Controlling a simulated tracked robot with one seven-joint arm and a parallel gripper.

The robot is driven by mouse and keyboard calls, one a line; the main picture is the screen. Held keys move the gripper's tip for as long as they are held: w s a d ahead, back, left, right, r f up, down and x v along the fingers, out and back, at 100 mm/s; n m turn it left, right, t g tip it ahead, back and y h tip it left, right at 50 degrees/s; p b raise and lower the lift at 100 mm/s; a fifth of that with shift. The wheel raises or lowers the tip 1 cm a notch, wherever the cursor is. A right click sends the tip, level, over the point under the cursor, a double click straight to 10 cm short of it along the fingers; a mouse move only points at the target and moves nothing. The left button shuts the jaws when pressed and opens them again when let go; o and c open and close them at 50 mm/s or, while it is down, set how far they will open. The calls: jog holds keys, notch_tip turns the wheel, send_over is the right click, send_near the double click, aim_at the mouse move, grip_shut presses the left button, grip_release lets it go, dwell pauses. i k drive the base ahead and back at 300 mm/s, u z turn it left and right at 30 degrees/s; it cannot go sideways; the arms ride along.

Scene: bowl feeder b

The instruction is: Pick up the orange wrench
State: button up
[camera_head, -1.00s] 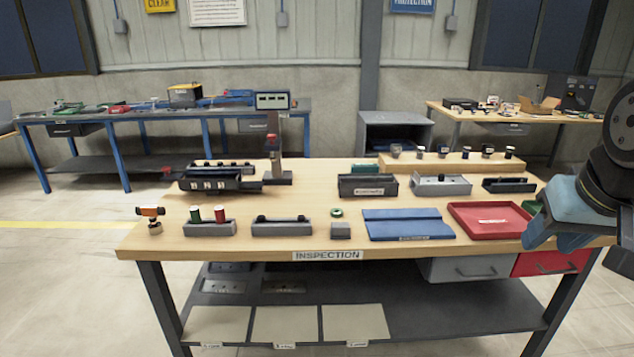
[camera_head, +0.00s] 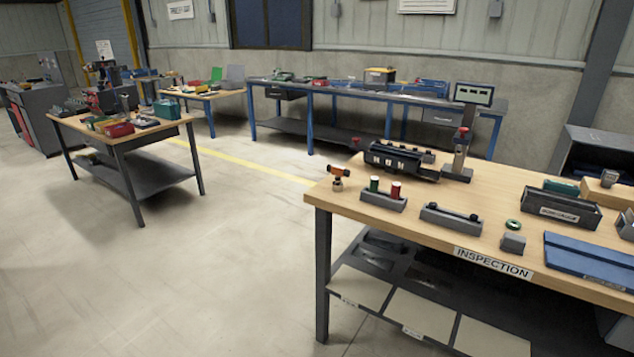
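No orange wrench can be made out in the current head view. A small orange and black tool (camera_head: 340,173) stands on a short stand at the left end of the inspection table (camera_head: 385,226); it does not look like a wrench. Small items on the more distant tables are too small to tell apart. My gripper is outside the view.
A wooden table with bins (camera_head: 125,140) stands at the left. A long blue-legged bench (camera_head: 340,90) runs along the back wall. A grey cabinet (camera_head: 28,120) is at far left. The floor (camera_head: 235,260) between the left table and the inspection table is clear.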

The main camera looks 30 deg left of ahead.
aim_at(339, 172)
jog(key=u, duration=1.4)
jog(key=k, duration=0.75)
jog(key=u, duration=0.05)
jog(key=i, duration=0.75)
jog(key=z, duration=0.1)
jog(key=k, duration=0.35)
jog(key=z, duration=0.5)
jog(key=i, duration=0.2)
jog(key=u, duration=0.1)
